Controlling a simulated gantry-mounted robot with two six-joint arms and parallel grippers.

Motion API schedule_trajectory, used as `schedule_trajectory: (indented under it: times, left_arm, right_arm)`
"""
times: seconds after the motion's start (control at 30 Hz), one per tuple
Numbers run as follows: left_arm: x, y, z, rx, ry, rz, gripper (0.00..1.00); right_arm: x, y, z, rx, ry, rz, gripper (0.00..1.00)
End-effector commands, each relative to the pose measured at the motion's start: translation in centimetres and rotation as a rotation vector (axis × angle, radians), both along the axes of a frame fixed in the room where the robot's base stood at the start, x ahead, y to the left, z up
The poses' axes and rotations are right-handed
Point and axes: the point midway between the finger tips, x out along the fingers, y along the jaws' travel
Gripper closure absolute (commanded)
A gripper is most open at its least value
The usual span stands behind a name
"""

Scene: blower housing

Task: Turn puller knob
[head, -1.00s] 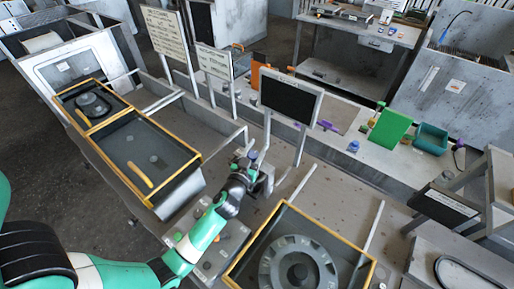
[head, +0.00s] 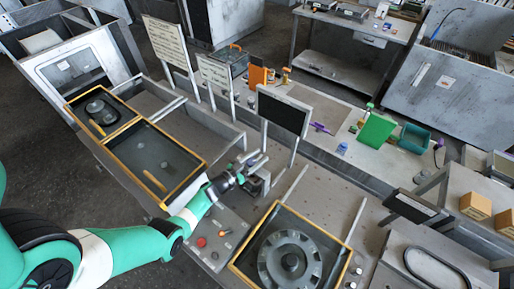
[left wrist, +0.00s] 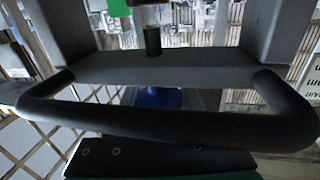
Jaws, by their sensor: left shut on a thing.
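My left gripper (head: 253,162) reaches in from the left in the head view, over a small grey puller fixture (head: 263,179) on the bench. It is shut on the puller knob at the top of this fixture. The gripper hides the knob in the head view. In the left wrist view a blue round part (left wrist: 160,97), seemingly the knob, shows partly behind a dark curved bar. The knob's turn angle cannot be made out. My right gripper is out of view.
A yellow-edged bin with a grey finned wheel (head: 290,262) stands in front to the right. Two yellow-edged bins (head: 158,160) lie to the left. A dark screen (head: 283,112) stands behind the gripper. A panel with red and orange buttons (head: 202,242) is near my forearm.

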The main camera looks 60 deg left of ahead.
Motion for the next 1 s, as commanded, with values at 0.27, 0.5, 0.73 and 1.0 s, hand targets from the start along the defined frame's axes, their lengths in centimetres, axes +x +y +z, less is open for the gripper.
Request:
schedule_trajectory:
  times: [0.27,0.5,0.73,1.0]
  left_arm:
    - [0.2,-0.4,0.0,0.002,-0.007,-0.204,1.00]
    - [0.2,-0.9,0.0,0.000,-0.008,-0.309,1.00]
    - [0.2,-1.1,0.0,-0.002,-0.005,-0.345,1.00]
    - [0.2,-1.1,0.0,-0.002,-0.004,-0.348,1.00]
  right_arm:
    - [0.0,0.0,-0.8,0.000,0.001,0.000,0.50]
    - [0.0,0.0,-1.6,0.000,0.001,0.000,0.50]
    - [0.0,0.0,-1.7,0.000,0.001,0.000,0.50]
    - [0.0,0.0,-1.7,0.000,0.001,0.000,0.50]
